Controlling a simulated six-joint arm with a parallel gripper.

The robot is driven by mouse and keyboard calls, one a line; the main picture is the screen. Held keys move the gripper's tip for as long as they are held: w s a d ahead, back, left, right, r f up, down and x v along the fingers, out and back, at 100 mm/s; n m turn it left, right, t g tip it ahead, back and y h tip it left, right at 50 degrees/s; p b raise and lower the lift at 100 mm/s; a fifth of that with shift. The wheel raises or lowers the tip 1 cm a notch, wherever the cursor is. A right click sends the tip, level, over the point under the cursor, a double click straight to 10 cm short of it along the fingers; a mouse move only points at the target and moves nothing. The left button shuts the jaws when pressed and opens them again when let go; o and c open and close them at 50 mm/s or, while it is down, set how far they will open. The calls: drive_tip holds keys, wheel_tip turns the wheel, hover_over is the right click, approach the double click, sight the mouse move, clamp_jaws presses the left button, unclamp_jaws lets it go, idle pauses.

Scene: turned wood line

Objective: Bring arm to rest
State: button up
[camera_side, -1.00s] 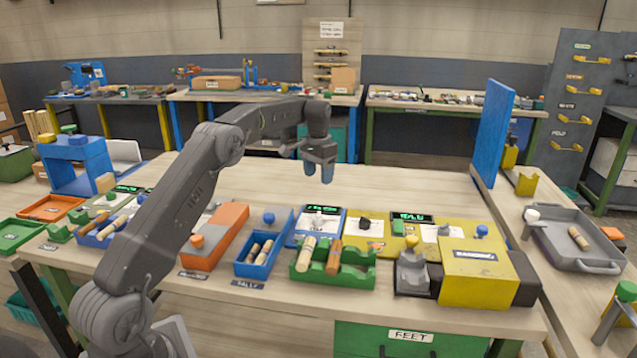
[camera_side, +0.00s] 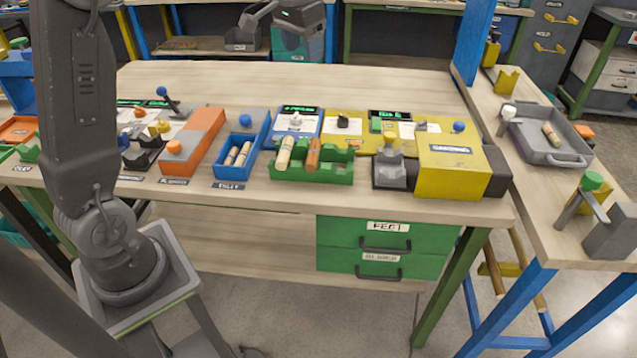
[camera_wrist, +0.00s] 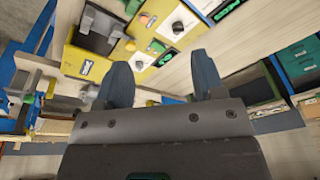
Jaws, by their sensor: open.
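My gripper (camera_wrist: 163,82) is open in the wrist view, its two blue-grey fingers apart with nothing between them. The wooden bench (camera_side: 400,85) lies below. On it a green rack (camera_side: 335,170) holds a pale and a brown turned piece. A blue tray (camera_side: 231,170) holds pale wooden pieces.
A yellow box (camera_side: 450,172) and a grey fixture (camera_side: 390,172) stand at the bench's front right. An orange block (camera_side: 205,140) stands left of the blue tray. A grey tray (camera_side: 573,157) with one wooden piece lies on the right bench. The bench's back half is clear.

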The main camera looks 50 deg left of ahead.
drive_tip(key=s+d+r+t, duration=0.2)
drive_tip(key=s+d, duration=0.8)
drive_tip(key=s, duration=0.3)
drive_tip(key=s+d+f, duration=0.2)
drive_tip(key=s+f, duration=0.1)
drive_tip(key=s, duration=0.3)
drive_tip(key=s+d+f+m+t, duration=0.1)
drive_tip(key=s+d+f, duration=0.1)
drive_tip(key=s, duration=0.4)
drive_tip(key=shift+s+d+f+t+h, duration=0.15)
drive_tip(key=shift+d+f+t+h, duration=0.15)
drive_tip(key=shift+f, duration=0.45)
drive_tip(key=shift+c, duration=0.3)
